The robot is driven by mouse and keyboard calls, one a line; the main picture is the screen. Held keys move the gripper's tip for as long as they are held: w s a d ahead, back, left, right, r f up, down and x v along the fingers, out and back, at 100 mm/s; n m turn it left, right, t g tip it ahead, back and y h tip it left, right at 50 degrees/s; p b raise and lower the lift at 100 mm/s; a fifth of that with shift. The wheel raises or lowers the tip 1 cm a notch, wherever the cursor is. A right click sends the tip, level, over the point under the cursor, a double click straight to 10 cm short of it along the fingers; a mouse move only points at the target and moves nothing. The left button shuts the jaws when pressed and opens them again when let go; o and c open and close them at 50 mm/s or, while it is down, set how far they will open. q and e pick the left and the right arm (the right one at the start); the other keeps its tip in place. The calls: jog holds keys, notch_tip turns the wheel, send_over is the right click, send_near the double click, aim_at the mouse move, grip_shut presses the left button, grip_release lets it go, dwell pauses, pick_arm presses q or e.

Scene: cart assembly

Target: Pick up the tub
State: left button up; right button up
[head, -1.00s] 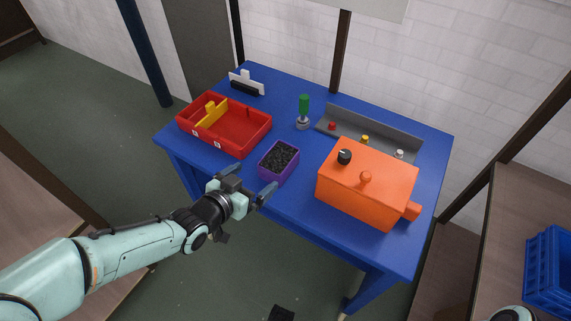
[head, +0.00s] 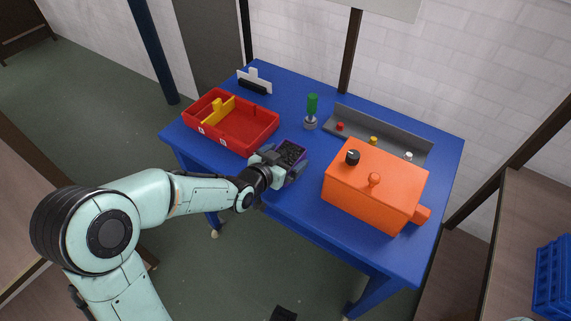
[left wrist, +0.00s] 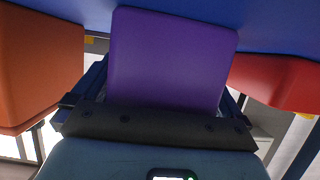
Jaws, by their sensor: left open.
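The purple tub (head: 300,168) holds small black pieces and stands on the blue table near its front edge, between the red tray and the orange box. It fills the middle of the left wrist view (left wrist: 170,62). My left gripper (head: 283,165) is open at the tub's near side, with a finger on either side of it. In the wrist view the fingers (left wrist: 168,90) show beside the tub's left and right edges; I cannot tell whether they touch it.
The red tray (head: 262,142) with a yellow divider stands close to the left of the tub. The orange box (head: 365,190) stands to the right. A green-handled tool (head: 312,108) and a grey rack (head: 390,140) are behind. The blue table (head: 300,207) is bare in front.

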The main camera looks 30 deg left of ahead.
pick_arm(q)
jog(key=c, duration=0.9)
jog(key=shift+r, duration=0.1)
